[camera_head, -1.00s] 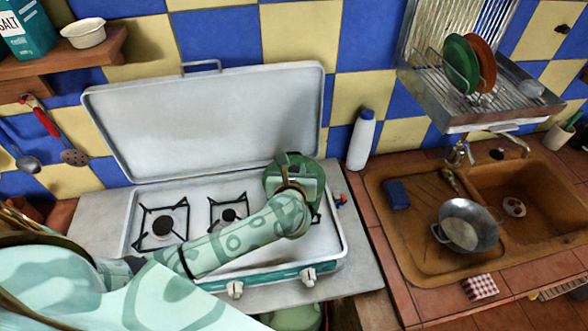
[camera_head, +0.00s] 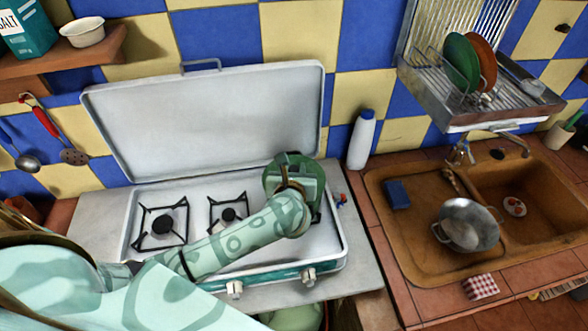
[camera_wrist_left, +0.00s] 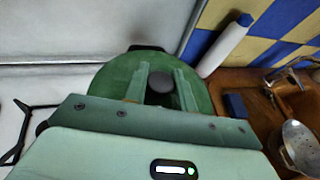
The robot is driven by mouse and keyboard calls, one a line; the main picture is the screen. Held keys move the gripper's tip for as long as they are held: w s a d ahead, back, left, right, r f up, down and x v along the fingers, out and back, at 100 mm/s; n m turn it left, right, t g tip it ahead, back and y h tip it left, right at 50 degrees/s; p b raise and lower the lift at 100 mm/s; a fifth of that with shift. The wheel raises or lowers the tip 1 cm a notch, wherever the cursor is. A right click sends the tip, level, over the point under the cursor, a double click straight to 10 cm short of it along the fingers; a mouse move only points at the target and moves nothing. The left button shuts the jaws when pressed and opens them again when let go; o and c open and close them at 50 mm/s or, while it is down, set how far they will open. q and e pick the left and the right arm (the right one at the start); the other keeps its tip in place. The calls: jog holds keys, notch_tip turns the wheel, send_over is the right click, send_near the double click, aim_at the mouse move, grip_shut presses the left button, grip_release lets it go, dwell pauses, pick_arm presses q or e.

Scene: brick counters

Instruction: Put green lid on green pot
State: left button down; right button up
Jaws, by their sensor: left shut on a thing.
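My left gripper (camera_head: 294,180) reaches over the back right of the white stove. In the left wrist view its two fingers (camera_wrist_left: 160,88) are shut on the dark knob (camera_wrist_left: 160,81) of the round green lid (camera_wrist_left: 116,74). The green rim also shows behind the gripper in the head view (camera_head: 283,163). A dark side handle (camera_wrist_left: 146,47) sticks out beyond the lid's far edge and seems to belong to the green pot beneath it. The lid and gripper hide most of the pot, so I cannot tell whether the lid sits flush. My right gripper is not in view.
The stove (camera_head: 150,257) has two bare burners at left, and its raised cover (camera_head: 205,120) stands behind. A white bottle (camera_head: 361,140) with a blue cap stands right of it. The sink (camera_head: 400,245) holds a metal colander (camera_head: 468,225). A dish rack (camera_head: 480,110) hangs above.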

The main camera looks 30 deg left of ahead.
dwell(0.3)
pick_arm(q)
jog(key=c, duration=1.1)
grip_release()
jog(key=shift+s, duration=0.1)
jog(key=v, duration=1.6)
jog(key=shift+d, duration=0.1)
